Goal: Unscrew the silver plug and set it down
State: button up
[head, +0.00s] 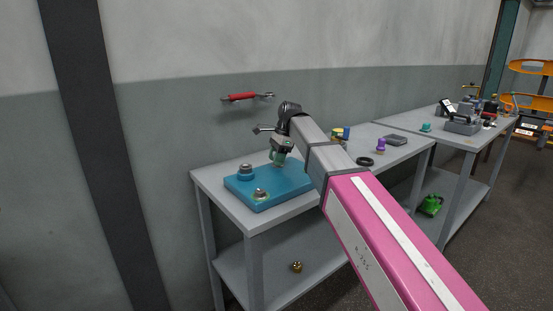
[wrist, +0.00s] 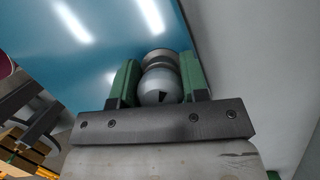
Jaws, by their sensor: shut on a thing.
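The silver plug (wrist: 160,84) shows in the wrist view as a rounded, stepped metal piece between the two green fingers of my gripper (wrist: 159,74). The fingers are shut on it from both sides. In the head view my gripper (head: 281,152) points down over the back right part of the blue block (head: 292,184). The fingers hide most of the plug there, and I cannot tell whether it is still seated in the block.
Two other metal fittings stand on the block, one at the left (head: 245,172) and one at the front (head: 260,194). A black ring (head: 364,161) and a purple piece (head: 381,146) lie to the right on the grey table (head: 228,206). A red-handled tool (head: 242,97) is on the wall.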

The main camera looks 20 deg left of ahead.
dwell(0.3)
jog(key=shift+n, duration=0.9)
jog(key=o, duration=0.8)
jog(key=shift+c, duration=0.2)
jog(key=shift+m, duration=0.9)
jog(key=shift+m, duration=0.9)
jog(key=shift+t, duration=0.3)
